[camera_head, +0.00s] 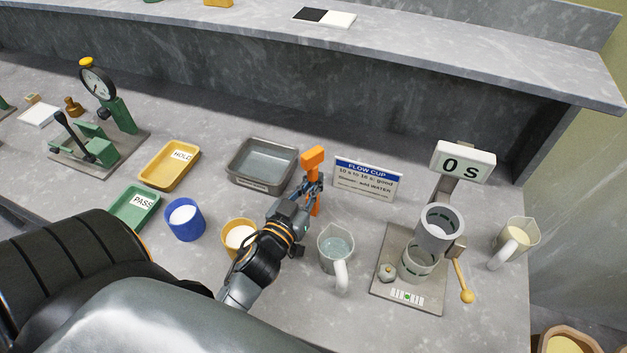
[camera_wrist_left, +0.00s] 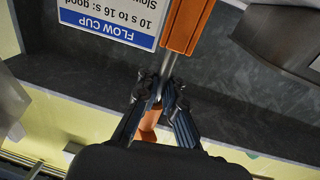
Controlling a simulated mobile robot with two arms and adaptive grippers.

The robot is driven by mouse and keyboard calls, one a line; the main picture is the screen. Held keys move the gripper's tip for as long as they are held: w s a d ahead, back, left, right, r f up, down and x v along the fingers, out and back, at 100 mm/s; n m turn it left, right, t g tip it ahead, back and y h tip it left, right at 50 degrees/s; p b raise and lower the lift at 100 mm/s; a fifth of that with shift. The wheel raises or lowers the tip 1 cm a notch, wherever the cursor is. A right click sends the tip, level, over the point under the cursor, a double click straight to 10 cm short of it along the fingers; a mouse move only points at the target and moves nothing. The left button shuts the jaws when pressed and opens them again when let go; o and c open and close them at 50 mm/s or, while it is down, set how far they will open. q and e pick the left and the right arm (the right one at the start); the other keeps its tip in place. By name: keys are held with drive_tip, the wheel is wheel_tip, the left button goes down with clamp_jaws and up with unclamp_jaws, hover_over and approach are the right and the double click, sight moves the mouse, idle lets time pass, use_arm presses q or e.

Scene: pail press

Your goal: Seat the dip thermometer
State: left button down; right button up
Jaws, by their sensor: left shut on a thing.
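The dip thermometer (camera_head: 312,158) has an orange block-shaped head, a thin metal stem and another orange part lower down. My left gripper (camera_head: 313,185) is shut on its stem, and it stands roughly upright between the grey tray and the flow cup sign. In the left wrist view the thermometer (camera_wrist_left: 188,25) runs between the fingertips of my left gripper (camera_wrist_left: 158,97), with orange parts on both sides of them. Whether its lower end touches the table cannot be told. My right gripper is not in view.
A jug of clear liquid (camera_head: 336,247) stands close to the right of my left arm. A grey tray (camera_head: 234,162), blue tub (camera_head: 185,220) and yellow tub (camera_head: 231,224) are left.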

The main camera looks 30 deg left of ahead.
use_arm(q)
drive_tip(key=shift+f, duration=0.35)
drive_tip(key=c, duration=1.4)
unclamp_jaws()
drive_tip(key=s, duration=0.4)
drive_tip(key=s+d, duration=0.1)
drive_tip(key=s, duration=0.7)
drive_tip(key=shift+d+f, duration=0.15)
drive_tip(key=shift+d, duration=0.1)
